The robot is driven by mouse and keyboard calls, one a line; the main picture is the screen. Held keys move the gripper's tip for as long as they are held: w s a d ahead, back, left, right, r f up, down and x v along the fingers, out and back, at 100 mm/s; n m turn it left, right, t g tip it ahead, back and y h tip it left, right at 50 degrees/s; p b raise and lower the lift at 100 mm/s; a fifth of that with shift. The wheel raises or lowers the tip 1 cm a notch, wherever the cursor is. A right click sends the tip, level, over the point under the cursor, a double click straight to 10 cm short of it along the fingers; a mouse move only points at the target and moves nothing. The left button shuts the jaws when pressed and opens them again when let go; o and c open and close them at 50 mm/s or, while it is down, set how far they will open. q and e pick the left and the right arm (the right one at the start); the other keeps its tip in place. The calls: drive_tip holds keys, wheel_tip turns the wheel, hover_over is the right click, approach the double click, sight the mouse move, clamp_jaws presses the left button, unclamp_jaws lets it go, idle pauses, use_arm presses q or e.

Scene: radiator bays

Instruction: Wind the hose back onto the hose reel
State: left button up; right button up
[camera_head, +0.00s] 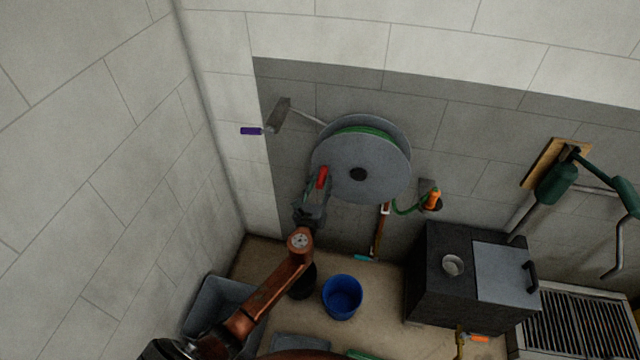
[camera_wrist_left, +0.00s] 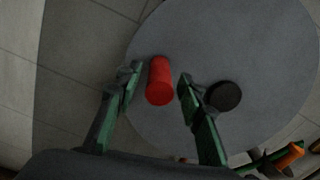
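The hose reel (camera_head: 380,178) is a large grey disc pair on the back wall, with green hose (camera_head: 362,131) wound between the discs. A short run of green hose hangs at its lower right, by an orange nozzle (camera_head: 433,199) at a dark wall holder. The reel's red crank handle (camera_head: 322,177) sticks out at the disc's left side. My left gripper (camera_head: 319,188) is at this handle. In the left wrist view, its two fingers (camera_wrist_left: 160,80) are open, one on each side of the red handle (camera_wrist_left: 160,82), with gaps visible. My right gripper is not in view.
A blue bucket (camera_head: 342,297) and a grey bin (camera_head: 212,303) stand on the floor below. A dark cabinet (camera_head: 432,280) stands at the right, beside a radiator (camera_head: 580,325). A paint roller with a purple handle (camera_head: 251,131) is at the wall, upper left of the reel.

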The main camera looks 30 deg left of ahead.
use_arm(q)
clamp_jaws()
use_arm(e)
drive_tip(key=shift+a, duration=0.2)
use_arm(q)
drive_tip(key=shift+f, duration=0.15)
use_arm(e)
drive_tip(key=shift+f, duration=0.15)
